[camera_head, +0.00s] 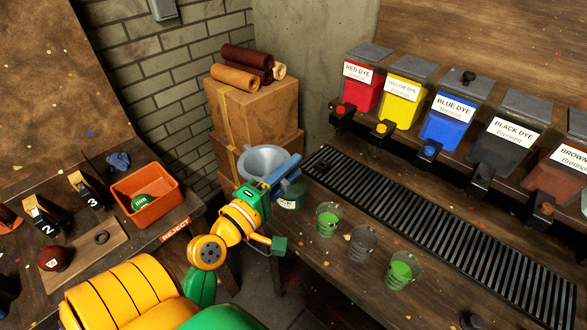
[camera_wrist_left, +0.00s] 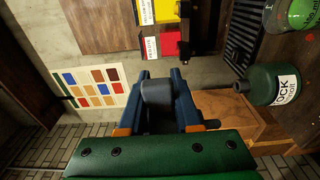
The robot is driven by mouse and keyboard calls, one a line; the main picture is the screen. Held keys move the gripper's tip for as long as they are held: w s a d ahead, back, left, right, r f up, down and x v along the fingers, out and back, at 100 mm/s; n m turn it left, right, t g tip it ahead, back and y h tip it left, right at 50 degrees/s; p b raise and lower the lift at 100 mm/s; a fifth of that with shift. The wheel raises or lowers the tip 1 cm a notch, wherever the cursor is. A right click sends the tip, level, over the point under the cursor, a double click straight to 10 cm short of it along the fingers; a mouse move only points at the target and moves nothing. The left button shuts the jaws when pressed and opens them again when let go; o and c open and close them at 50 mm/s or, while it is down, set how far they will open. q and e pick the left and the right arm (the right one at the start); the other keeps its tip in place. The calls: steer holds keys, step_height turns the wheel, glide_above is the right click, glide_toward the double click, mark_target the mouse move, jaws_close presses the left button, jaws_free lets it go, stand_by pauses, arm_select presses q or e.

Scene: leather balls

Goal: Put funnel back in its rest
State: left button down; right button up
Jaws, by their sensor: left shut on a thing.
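A grey metal funnel (camera_head: 262,157) with a wide cone is held in the air in front of stacked cardboard boxes. My left gripper (camera_head: 284,170) has its blue fingers closed at the funnel's right side. In the left wrist view, the fingers (camera_wrist_left: 160,98) are shut on a dark grey part of the funnel (camera_wrist_left: 156,92). A green bottle with a white label (camera_wrist_left: 262,87) stands on the bench; in the head view it is partly hidden behind my gripper (camera_head: 290,198). I cannot pick out the funnel's rest. My right gripper is not in view.
Dye containers, including blue (camera_head: 445,122), line the right shelf above a black grate (camera_head: 440,210). Several small buckets (camera_head: 362,242) stand on the bench in front. Cardboard boxes (camera_head: 255,108) carry leather rolls. An orange bin (camera_head: 147,197) holds a green ball on the left bench.

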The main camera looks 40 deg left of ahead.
mark_target(278, 161)
arm_select(q)
steer(key=shift+s+a+r+n+y, duration=0.15)
steer(key=shift+a+r+n+y, duration=0.3)
steer(key=shift+a+y, duration=0.15)
steer(key=shift+s+a+r+n+y, duration=0.15)
steer(key=shift+a+r+n+y, duration=0.3)
steer(key=shift+a+y, duration=0.15)
steer(key=w+a+f+b, duration=0.1)
steer(key=w+f+b, duration=0.9)
steer(key=w+f, duration=0.2)
steer(key=shift+w+a+f, duration=0.15)
steer(key=shift+w+f, duration=0.2)
steer(key=shift+w, duration=0.6)
steer(key=c, duration=0.6)
jaws_free()
